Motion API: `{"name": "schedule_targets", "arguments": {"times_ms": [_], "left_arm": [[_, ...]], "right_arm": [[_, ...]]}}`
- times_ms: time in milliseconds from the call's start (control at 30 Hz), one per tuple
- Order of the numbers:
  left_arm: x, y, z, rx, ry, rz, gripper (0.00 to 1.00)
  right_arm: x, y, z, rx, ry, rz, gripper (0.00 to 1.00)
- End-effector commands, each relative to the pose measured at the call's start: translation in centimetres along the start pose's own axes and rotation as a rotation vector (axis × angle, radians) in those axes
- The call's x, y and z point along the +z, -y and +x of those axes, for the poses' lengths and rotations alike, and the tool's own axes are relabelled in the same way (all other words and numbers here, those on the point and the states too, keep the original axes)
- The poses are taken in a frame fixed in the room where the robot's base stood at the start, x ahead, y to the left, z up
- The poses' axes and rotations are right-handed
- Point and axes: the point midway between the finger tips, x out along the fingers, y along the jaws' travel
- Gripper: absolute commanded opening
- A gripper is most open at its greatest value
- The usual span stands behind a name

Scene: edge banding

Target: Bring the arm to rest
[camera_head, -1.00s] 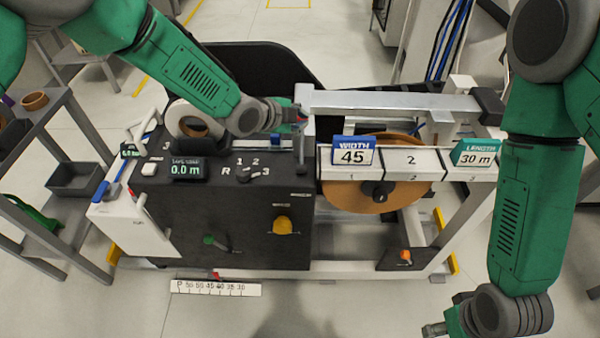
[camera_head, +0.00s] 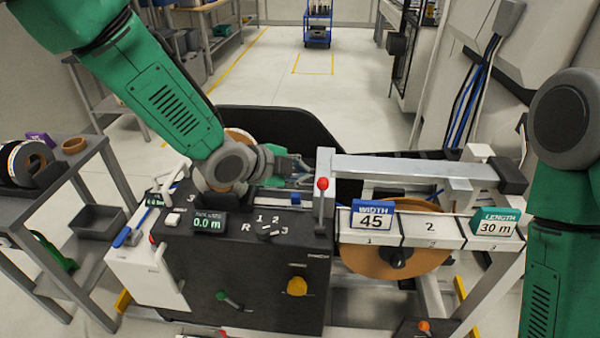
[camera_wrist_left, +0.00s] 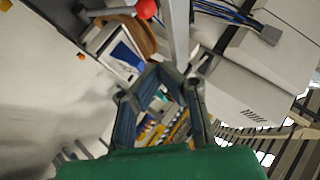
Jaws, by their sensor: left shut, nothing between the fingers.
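My left arm reaches in from the upper left over the edge banding machine (camera_head: 270,262). My left gripper (camera_head: 305,170) is shut and empty, behind the black panel and left of the lever with a red ball knob (camera_head: 322,184). A gap shows between gripper and lever. In the left wrist view the gripper's fingers (camera_wrist_left: 158,72) meet at their tips, and the red knob (camera_wrist_left: 146,9) is at the top edge. My right arm hangs down at the right, and its gripper is out of the picture.
The WIDTH 45 sign (camera_head: 372,221) and LENGTH 30 m sign (camera_head: 495,222) stand on the front rail. A brown reel (camera_head: 372,258) sits below. The display (camera_head: 209,223) reads 0.0 m. A side table (camera_head: 85,165) with rolls stands left.

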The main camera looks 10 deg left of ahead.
Motion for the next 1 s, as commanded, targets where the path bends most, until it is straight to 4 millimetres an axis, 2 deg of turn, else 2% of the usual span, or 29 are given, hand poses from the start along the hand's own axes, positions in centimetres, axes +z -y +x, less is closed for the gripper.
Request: {"name": "schedule_targets", "arguments": {"times_ms": [467, 567, 667, 767, 800, 867, 1000], "left_arm": [[0.0, 0.0, -0.2, 0.002, 0.000, -0.001, 0.00], [0.4, -0.9, -0.1, 0.011, 0.006, -0.025, 0.00], [1.8, -4.1, 0.2, 0.047, 0.031, -0.122, 0.00], [4.4, -10.0, 0.4, 0.105, 0.090, -0.307, 0.00], [5.5, -12.8, 0.3, 0.131, 0.123, -0.398, 0.00], [7.2, -17.2, -0.2, 0.168, 0.183, -0.541, 0.00], [10.7, -27.3, -2.5, 0.229, 0.354, -0.867, 0.00]], "right_arm": [[0.0, 0.0, 0.0, 0.000, 0.000, 0.000, 0.56], [0.0, 0.0, 0.2, 0.000, 0.000, 0.000, 0.56], [0.1, 0.0, 0.9, 0.000, 0.000, 0.000, 0.56], [0.1, 0.0, 2.0, 0.000, 0.000, 0.000, 0.56], [0.1, 0.0, 2.5, 0.000, 0.000, 0.000, 0.56], [0.2, 0.0, 3.4, 0.000, 0.000, 0.000, 0.56], [0.3, 0.0, 5.1, 0.000, 0.001, 0.000, 0.56]]}}
